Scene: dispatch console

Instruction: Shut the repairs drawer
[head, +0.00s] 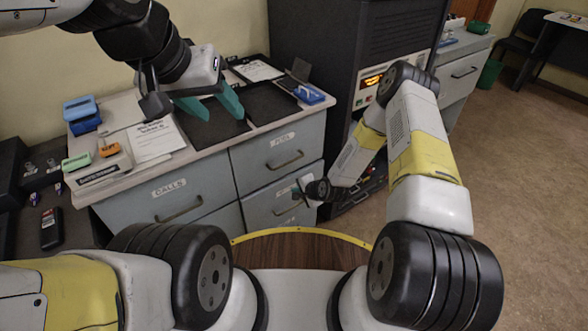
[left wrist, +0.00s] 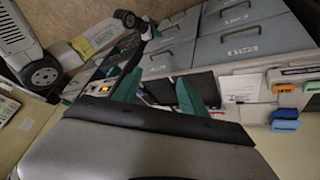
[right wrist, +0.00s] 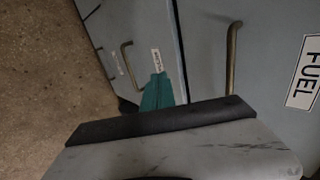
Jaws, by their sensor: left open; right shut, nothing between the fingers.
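The grey cabinet has a drawer marked FUEL (head: 275,160) and another marked CALLS (head: 165,205). Below FUEL is a drawer (head: 265,208) whose label is partly hidden and too small to read, so I cannot confirm it is the repairs drawer. Its front looks about flush with FUEL; any small gap is unclear. My right gripper (head: 298,192) is shut and empty in front of this drawer, and its teal fingertips (right wrist: 157,93) lie beside the label (right wrist: 156,60) in the right wrist view. My left gripper (head: 222,110) is open above the dark trays on the cabinet top.
A black rack (head: 330,40) stands right of the cabinet, close to my right arm. The cabinet top holds papers (head: 157,140), blue stamps (head: 82,110) and a blue-and-white item (head: 308,94). Open floor (head: 520,180) lies at the right.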

